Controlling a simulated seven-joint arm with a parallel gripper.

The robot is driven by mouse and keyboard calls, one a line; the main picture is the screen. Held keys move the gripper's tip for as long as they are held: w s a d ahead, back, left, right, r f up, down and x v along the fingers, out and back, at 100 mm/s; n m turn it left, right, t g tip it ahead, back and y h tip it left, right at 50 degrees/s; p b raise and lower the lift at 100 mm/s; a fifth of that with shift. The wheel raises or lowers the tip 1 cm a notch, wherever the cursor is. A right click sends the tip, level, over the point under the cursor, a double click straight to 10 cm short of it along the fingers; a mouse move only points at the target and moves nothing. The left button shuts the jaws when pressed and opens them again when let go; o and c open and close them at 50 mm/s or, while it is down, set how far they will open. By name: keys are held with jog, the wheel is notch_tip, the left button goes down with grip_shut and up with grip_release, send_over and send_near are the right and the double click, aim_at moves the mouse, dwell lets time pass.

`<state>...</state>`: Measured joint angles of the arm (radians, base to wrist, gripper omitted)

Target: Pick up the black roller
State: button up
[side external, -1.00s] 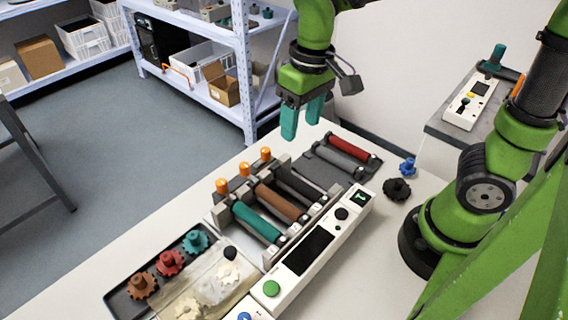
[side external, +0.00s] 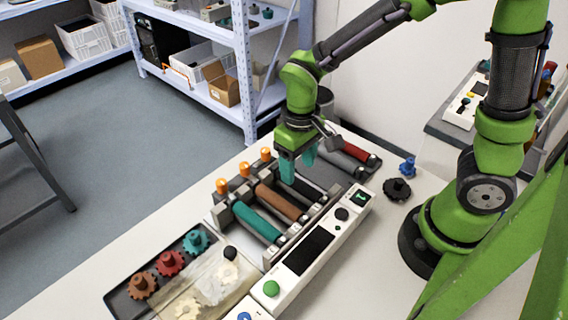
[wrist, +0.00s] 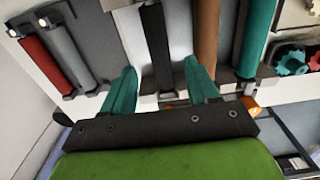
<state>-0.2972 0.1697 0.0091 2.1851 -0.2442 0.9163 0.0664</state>
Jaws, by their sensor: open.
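The black roller (side external: 310,189) lies in the printer rack beside the brown roller (side external: 280,203), partly hidden by my gripper in the side view. My gripper (side external: 298,172) is open, its teal fingers pointing down over the black roller. In the wrist view, the black roller (wrist: 156,50) shows between the two fingertips of my gripper (wrist: 160,68), nearer the right one. The right finger is close to the brown roller (wrist: 206,35). I cannot tell how far the fingertips are above the roller or whether they touch anything.
The teal roller (side external: 257,222) sits beyond the brown one. A red roller (side external: 357,151) and a grey roller (side external: 340,161) lie on a dark tray at the back. Orange-topped posts (side external: 222,186) line the rack's left side. A control panel (side external: 308,250) runs along its right.

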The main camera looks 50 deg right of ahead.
aim_at(299, 181)
jog(key=f, duration=0.4)
jog(key=shift+s+f, duration=0.2)
jog(key=shift+f, duration=0.2)
grip_shut()
